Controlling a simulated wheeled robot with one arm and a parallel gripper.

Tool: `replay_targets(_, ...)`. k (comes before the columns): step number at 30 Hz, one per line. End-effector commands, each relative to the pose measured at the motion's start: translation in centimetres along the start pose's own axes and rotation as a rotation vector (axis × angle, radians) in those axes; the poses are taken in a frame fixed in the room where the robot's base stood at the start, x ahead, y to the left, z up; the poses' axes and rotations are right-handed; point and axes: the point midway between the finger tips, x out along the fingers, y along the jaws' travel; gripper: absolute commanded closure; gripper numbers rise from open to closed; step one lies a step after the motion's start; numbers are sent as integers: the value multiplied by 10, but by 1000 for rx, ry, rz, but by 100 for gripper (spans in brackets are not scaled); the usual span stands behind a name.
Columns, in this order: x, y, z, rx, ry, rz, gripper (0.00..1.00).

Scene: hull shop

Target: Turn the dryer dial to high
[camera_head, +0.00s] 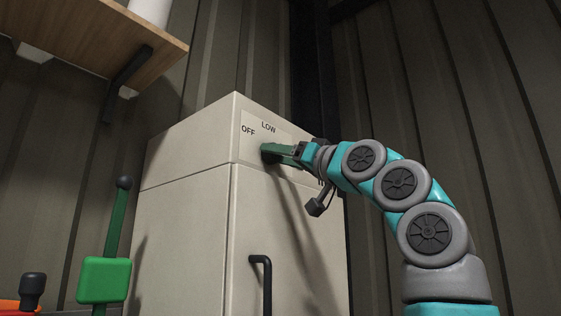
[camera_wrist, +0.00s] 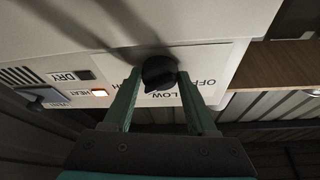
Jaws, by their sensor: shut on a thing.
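The dryer (camera_head: 180,230) is a cream cabinet with a label plate (camera_head: 250,128) on its upper part, marked OFF and LOW in the head view. The black dial (camera_wrist: 160,70) sits between the two green fingers in the wrist view. The dial's lower part seems to point near LOW.
A black handle (camera_head: 262,280) is on the dryer's front. A green lever (camera_head: 104,280) stands at left; a wooden shelf (camera_head: 90,38) hangs above.

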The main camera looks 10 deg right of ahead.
Motion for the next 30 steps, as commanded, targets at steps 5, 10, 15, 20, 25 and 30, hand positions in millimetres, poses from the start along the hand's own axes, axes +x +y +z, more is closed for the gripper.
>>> replay_targets(5,-1,0,0,37,2,16,98)
replay_targets(10,-1,-1,0,43,2,19,98)
replay_targets(15,-1,0,0,43,1,19,98)
replay_targets(20,-1,0,0,43,0,19,28)
replay_targets(25,-1,0,0,42,0,18,13)
replay_targets(30,-1,0,0,42,0,18,13)
